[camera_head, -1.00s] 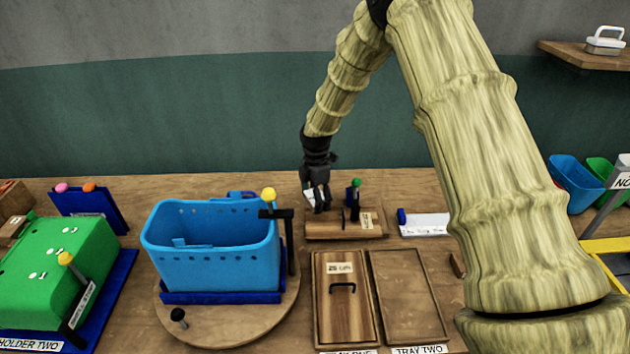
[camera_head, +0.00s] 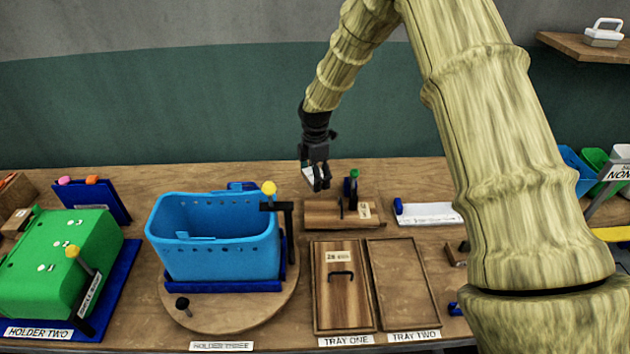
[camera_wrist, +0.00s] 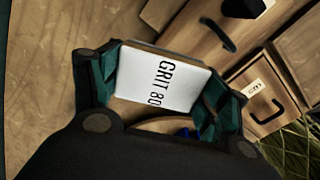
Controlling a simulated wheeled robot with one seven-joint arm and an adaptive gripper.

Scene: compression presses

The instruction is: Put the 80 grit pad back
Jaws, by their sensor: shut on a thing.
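The 80 grit pad (camera_wrist: 160,80) shows in the wrist view as a white face marked "GRIT 80" with a brown edge. My gripper (camera_wrist: 172,98) is shut on it, with a dark green finger on either side. In the head view my gripper (camera_head: 318,182) hangs above the back of the bench, just behind and left of a wooden block with a dark handle (camera_head: 325,217). The pad shows there only as a small pale sliver (camera_head: 307,173), mostly hidden by the fingers.
A blue perforated bin (camera_head: 215,248) stands on a round board at left. Tray one (camera_head: 322,310), with a handled lid, and tray two (camera_head: 402,285), empty, lie in front. A green-topped post (camera_head: 353,187) stands close right of my gripper. A white strip (camera_head: 430,213) lies further right.

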